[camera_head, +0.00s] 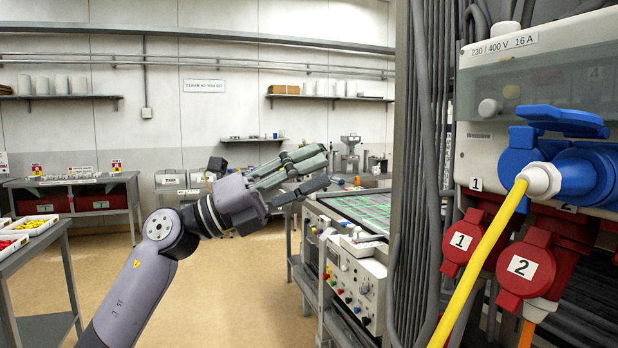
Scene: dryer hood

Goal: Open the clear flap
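The clear flap (545,82) is a grey see-through cover on the front of the white power box (475,150) at the right. It lies down against the box, under the "230/400 V 16 A" label, and dark shapes show faintly behind it. A pale round knob (488,108) sits at its lower left. My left gripper (326,169) is in mid-picture, well to the left of the box. Its two fingers point right and are spread apart with nothing between them. My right gripper is not in view.
Below the flap are blue sockets (520,152) with a plugged-in yellow cable (485,262), and red capped sockets (523,268) marked 1 and 2. Vertical grey cables (425,150) run left of the box. A bench with instruments (355,280) stands below my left gripper.

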